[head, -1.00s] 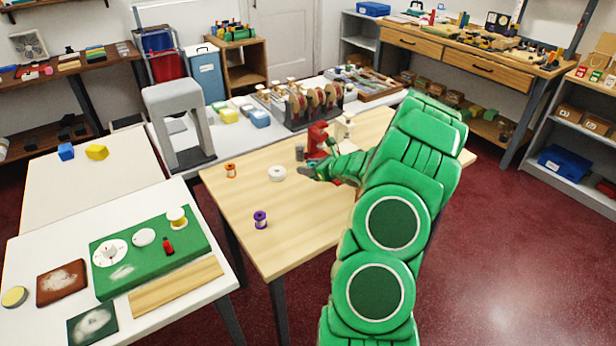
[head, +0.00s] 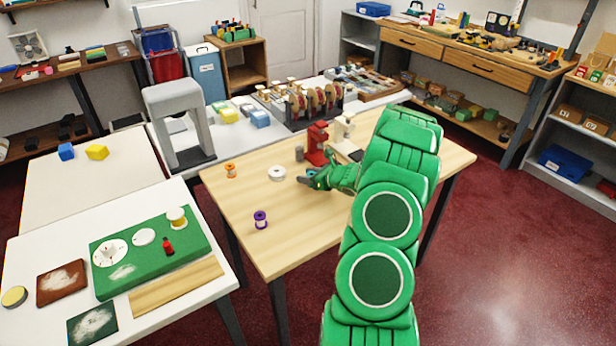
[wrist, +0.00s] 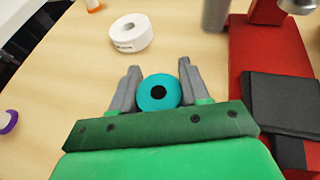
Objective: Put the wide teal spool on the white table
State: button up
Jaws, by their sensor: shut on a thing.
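The wide teal spool (wrist: 159,93) is between the grey fingers of my gripper (wrist: 159,80) in the wrist view, its round end with a dark centre hole facing the camera. The gripper is shut on it. In the head view my gripper (head: 310,179) is low over the wooden table (head: 300,225), just right of a white roll; the teal spool shows only as a small patch there. Whether it touches the tabletop, I cannot tell. Two white tables stand at left: a nearer one (head: 40,245) with a green mat and a farther one (head: 100,185) with two blocks.
The white roll (head: 277,174), an orange spool (head: 230,170) and a purple spool (head: 260,219) stand on the wooden table. A red device (head: 317,145) is behind my gripper. The farther white table has much free room. A grey arch-shaped stand (head: 180,120) is behind the tables.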

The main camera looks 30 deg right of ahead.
jog(key=o, duration=1)
jog(key=shift+f, duration=0.1)
